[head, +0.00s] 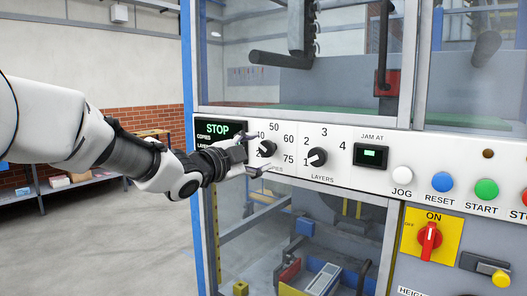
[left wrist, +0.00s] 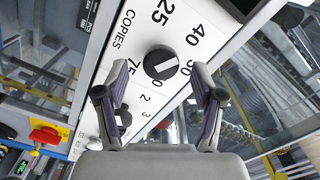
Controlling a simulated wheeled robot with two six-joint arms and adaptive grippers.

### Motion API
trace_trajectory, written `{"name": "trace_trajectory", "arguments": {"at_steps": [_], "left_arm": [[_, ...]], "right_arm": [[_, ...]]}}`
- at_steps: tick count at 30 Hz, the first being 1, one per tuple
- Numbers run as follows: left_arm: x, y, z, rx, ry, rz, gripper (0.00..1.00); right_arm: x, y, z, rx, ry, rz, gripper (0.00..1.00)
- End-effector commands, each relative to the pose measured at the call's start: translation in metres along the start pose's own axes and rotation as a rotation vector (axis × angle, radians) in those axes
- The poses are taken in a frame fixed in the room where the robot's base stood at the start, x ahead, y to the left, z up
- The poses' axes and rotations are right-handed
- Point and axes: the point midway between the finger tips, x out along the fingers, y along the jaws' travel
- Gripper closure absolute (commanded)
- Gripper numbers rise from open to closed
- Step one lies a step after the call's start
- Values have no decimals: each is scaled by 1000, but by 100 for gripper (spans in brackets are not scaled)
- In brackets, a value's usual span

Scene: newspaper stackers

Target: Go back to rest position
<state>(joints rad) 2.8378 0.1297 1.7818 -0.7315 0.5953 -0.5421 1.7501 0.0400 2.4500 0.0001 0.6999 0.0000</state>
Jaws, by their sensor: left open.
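My left gripper (head: 254,156) is open in front of the copies knob (head: 268,148), a black dial with a white line on the white control panel (head: 370,178). In the left wrist view my left gripper (left wrist: 162,78) has its two fingers apart, with the copies knob (left wrist: 160,63) showing between them. The fingers are not closed on it; I cannot tell how far the tips are from the panel. The knob's white line lies roughly toward the 50 in that view. My right gripper is not in view.
The layers knob (head: 317,157) sits to the right, its line toward 1. Farther right are the lit jam display (head: 371,156), JOG (head: 402,175), RESET (head: 442,182) and START (head: 486,190) buttons, and a red ON switch (head: 430,238). Open floor (head: 110,245) lies left.

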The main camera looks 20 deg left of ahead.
Motion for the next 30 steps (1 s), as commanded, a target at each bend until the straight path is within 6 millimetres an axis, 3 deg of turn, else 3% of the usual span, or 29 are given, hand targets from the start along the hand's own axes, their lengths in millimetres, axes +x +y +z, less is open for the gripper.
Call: {"name": "trace_trajectory", "arguments": {"at_steps": [3,7,22,26,29,30], "left_arm": [[-26,-1,-1,-3,2,-2,32],[-42,-1,-1,-1,2,-2,32],[-42,5,3,-3,-3,8,32],[-25,48,33,-29,-45,82,32],[-11,117,73,-63,-104,197,32],[-9,151,89,-81,-132,251,32]], "right_arm": [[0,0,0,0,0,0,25],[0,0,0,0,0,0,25],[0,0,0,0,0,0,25],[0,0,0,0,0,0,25],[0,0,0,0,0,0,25],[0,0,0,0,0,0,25]]}}
